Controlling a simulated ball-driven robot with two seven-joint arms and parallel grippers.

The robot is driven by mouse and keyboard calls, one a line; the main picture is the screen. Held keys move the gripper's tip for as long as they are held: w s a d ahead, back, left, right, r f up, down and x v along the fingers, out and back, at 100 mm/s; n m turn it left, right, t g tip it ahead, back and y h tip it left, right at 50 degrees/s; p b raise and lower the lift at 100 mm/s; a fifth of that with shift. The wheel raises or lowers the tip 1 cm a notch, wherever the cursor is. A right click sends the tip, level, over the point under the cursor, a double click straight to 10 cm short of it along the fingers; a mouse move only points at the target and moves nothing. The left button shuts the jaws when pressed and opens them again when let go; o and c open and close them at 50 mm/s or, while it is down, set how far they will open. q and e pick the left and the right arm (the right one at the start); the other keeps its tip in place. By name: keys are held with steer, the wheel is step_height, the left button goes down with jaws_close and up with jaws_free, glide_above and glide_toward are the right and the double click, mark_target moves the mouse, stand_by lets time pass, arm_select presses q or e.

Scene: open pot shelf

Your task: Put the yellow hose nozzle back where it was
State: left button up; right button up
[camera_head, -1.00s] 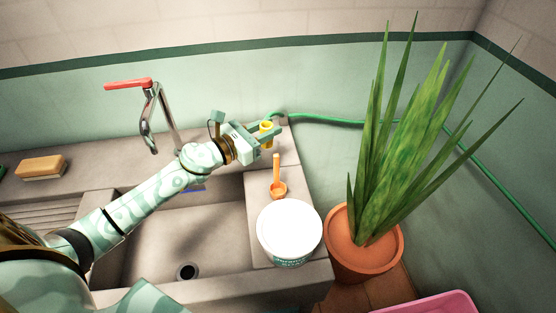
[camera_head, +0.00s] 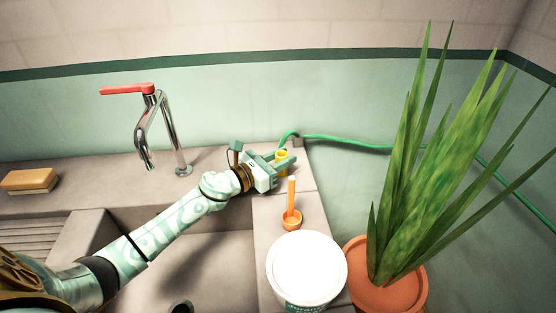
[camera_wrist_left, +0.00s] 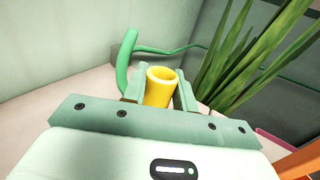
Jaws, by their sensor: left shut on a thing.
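The yellow hose nozzle (camera_head: 282,156) is a short hollow cylinder, held upright between the fingers of my left gripper (camera_head: 281,160). In the left wrist view the nozzle (camera_wrist_left: 160,88) shows its open round top, with a finger on each side. My left gripper (camera_wrist_left: 160,92) is shut on it, over the back right part of the sink counter. The green hose (camera_head: 340,140) runs behind the nozzle along the wall, and its curved end (camera_wrist_left: 125,62) stands just left of the nozzle in the wrist view. The nozzle's lower end is hidden. My right gripper is not in view.
An orange scoop (camera_head: 292,215) with an upright handle and a white-lidded tub (camera_head: 306,268) stand on the counter in front of the gripper. A potted plant (camera_head: 385,285) is at the right.

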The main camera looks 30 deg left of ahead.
arm_select(q)
steer(key=shift+s+d+r, duration=0.1)
steer(key=shift+d, duration=0.05)
steer(key=o, duration=1.1)
steer(key=shift+f, duration=0.2)
steer(key=shift+c, duration=0.2)
steer(key=shift+r, duration=0.1)
steer(key=shift+r, duration=0.15)
steer(key=v, duration=1.2)
